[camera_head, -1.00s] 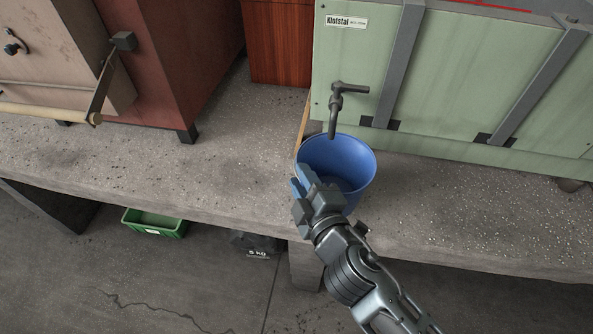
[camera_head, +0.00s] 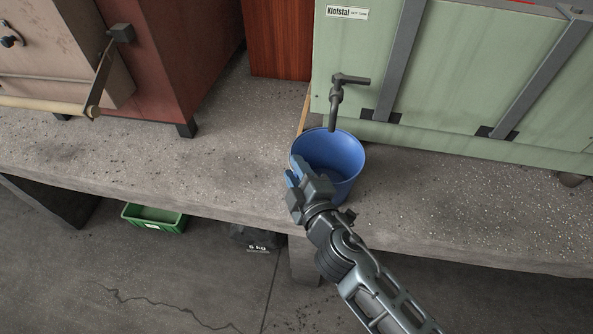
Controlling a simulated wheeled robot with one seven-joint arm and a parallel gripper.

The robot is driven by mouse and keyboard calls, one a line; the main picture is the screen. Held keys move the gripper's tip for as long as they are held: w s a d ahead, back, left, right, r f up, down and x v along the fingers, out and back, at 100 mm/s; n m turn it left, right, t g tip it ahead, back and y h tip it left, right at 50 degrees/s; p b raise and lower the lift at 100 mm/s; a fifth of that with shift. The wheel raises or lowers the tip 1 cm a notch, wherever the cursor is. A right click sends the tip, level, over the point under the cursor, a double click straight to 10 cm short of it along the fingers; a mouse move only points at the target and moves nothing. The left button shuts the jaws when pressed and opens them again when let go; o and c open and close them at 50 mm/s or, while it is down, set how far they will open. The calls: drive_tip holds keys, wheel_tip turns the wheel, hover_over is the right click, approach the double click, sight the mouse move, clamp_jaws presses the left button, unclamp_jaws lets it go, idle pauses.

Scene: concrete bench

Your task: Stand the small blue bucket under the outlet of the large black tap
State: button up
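The blue bucket (camera_head: 345,160) is upright at the front of the green cabinet in the head view. The dark tap (camera_head: 335,103) sticks out of the cabinet, and its outlet end shows at the bucket's far rim. I cannot tell whether the outlet is over the opening or just behind the rim. My gripper (camera_head: 297,178) is at the bucket's near left rim and appears shut on it; the fingertips are partly hidden. The bucket's base is largely hidden by my gripper, so I cannot tell whether it touches the bench.
The concrete bench (camera_head: 225,150) is clear left and right of the bucket. The green cabinet (camera_head: 450,90) stands behind, and a reddish-brown machine (camera_head: 190,60) at left. Below the bench are a green crate (camera_head: 155,218) and a black 5 kg weight (camera_head: 257,238).

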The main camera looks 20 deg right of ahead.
drive_tip(key=o, duration=0.4)
drive_tip(key=shift+c, duration=0.2)
drive_tip(key=shift+r, duration=0.15)
drive_tip(key=s+r+b, duration=0.1)
drive_tip(key=s+b, duration=0.1)
drive_tip(key=s, duration=1)
drive_tip(key=shift+a+r+b, duration=0.3)
drive_tip(key=shift+a+b, duration=0.05)
drive_tip(key=shift+a, duration=0.05)
